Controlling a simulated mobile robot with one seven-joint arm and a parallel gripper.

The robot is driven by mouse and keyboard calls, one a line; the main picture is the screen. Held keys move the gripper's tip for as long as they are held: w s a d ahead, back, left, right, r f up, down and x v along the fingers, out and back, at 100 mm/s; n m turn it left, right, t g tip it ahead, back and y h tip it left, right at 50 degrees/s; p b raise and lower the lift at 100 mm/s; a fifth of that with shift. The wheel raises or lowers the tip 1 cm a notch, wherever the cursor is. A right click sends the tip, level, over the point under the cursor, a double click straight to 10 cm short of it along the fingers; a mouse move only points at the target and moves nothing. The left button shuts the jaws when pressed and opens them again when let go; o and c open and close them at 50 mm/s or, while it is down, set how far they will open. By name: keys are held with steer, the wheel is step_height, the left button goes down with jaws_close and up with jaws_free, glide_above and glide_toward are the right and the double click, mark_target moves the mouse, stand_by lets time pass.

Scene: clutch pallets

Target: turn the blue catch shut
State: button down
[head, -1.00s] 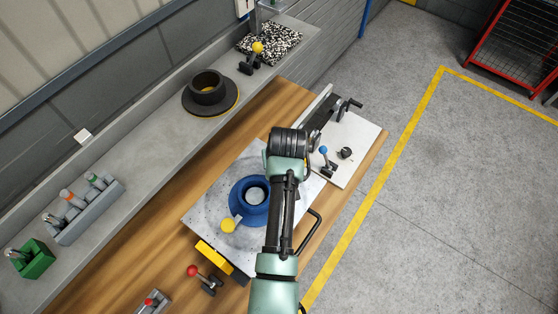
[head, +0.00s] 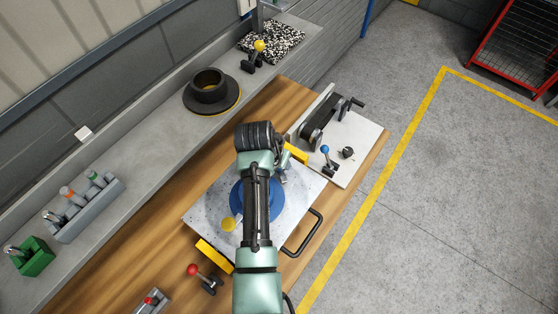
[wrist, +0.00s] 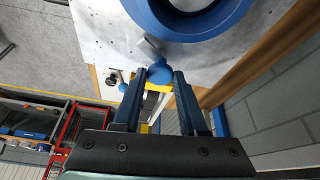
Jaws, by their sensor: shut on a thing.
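The blue catch (wrist: 160,73) shows in the wrist view as a round blue knob beside a short grey lever that reaches toward the blue flanged part. My gripper (wrist: 159,76) is shut on this knob, one finger on each side. The blue flanged part (wrist: 195,30) lies on a pale metal plate (wrist: 100,22). In the head view my arm covers most of the blue flanged part (head: 237,198), and the catch in my grip cannot be made out. A yellow-knobbed catch (head: 228,225) sits at the part's lower left edge.
A small blue-topped lever (head: 325,150) and a black knob (head: 347,153) stand on the white board at right. A red-topped lever (head: 193,270) is at lower left. A black flanged part (head: 211,92) rests on the grey shelf.

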steer(key=m+h+b, duration=0.1)
steer(key=m, duration=0.1)
steer(key=m+g+b, duration=0.1)
steer(key=m+b, duration=0.1)
steer(key=m, duration=0.1)
steer(key=shift+w+a+f+m+h, duration=0.2)
steer(key=shift+m+h, duration=0.1)
steer(key=shift+h, duration=0.1)
steer(key=m+b, duration=0.2)
steer(key=m+g+b, duration=0.1)
steer(key=b, duration=0.1)
steer(key=shift+w+m+g+h, duration=0.1)
steer(key=shift+m+g+h, duration=0.2)
steer(key=shift+m, duration=0.1)
steer(key=shift+r+m+g+b, duration=0.15)
steer(key=shift+m+g+b, duration=0.25)
steer(key=shift+m+b, duration=0.35)
steer(key=shift+c, duration=2.3)
jaws_free()
